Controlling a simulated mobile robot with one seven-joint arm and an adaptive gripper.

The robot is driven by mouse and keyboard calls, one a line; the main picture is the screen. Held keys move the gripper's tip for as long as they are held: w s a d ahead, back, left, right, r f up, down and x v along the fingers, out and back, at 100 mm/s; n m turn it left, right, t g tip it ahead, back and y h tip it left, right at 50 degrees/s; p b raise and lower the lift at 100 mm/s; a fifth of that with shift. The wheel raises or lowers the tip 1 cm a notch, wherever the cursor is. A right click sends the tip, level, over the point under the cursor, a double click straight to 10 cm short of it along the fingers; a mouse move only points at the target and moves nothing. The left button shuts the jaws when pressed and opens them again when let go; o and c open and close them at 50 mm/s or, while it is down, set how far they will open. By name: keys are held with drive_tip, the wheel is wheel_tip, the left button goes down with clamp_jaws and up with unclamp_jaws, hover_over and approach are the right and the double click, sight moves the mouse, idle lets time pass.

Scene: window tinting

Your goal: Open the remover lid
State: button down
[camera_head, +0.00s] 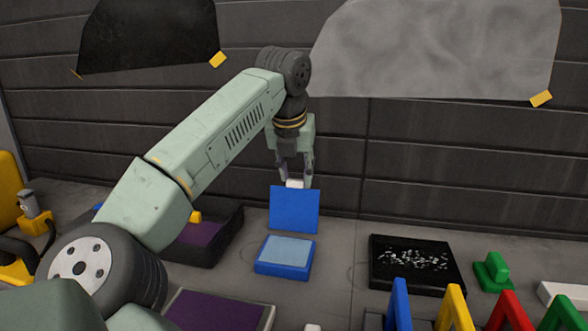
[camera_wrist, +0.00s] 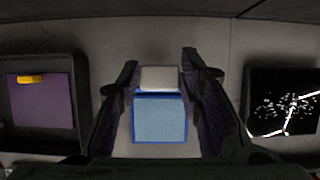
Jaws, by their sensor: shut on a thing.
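The remover box (camera_head: 284,257) is a low blue box with a pale blue pad inside, standing on the worktop. Its flat blue lid (camera_head: 294,210) stands raised, about upright, at the back edge of the box. A small white handle (camera_head: 295,184) shows at the top of the lid. My gripper (camera_head: 297,180) points down at it and is shut on the handle, which also shows between the fingers in the wrist view (camera_wrist: 159,77). In the wrist view the pale blue pad (camera_wrist: 160,120) lies in the open box, and the lid's face is hardly visible.
A dark tray with a purple pad (camera_head: 200,238) stands left of the box. A black tray with white specks (camera_head: 415,262) stands to the right. Colored upright pieces (camera_head: 455,308) and a green block (camera_head: 492,270) are at front right. A dark paneled wall rises behind.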

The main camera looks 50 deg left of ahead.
sight(298, 180)
drive_tip(key=shift+w+f, duration=0.25)
drive_tip(key=shift+f, duration=0.95)
drive_tip(key=c, duration=1.5)
unclamp_jaws()
drive_tip(key=shift+w, duration=0.1)
drive_tip(key=shift+o, duration=0.7)
drive_tip(key=shift+w+a+f, duration=0.2)
drive_tip(key=shift+w+f, duration=0.25)
drive_tip(key=shift+f, duration=0.15)
drive_tip(key=shift+o, duration=0.6)
drive_tip(key=shift+w+a, duration=0.1)
drive_tip(key=shift+w, duration=0.05)
drive_tip(key=shift+o, duration=0.6)
drive_tip(key=shift+s+r, duration=0.4)
drive_tip(key=shift+r, duration=0.15)
drive_tip(key=shift+w+f, duration=0.1)
drive_tip(key=shift+f, duration=0.05)
drive_tip(key=shift+r, duration=0.2)
drive_tip(key=v, duration=0.5)
drive_tip(key=shift+s+f, duration=0.1)
drive_tip(key=shift+s, duration=0.1)
drive_tip(key=s+d, duration=0.6)
drive_tip(key=s, duration=0.3)
drive_tip(key=shift+s+d, duration=0.25)
drive_tip(key=shift+d, duration=0.1)
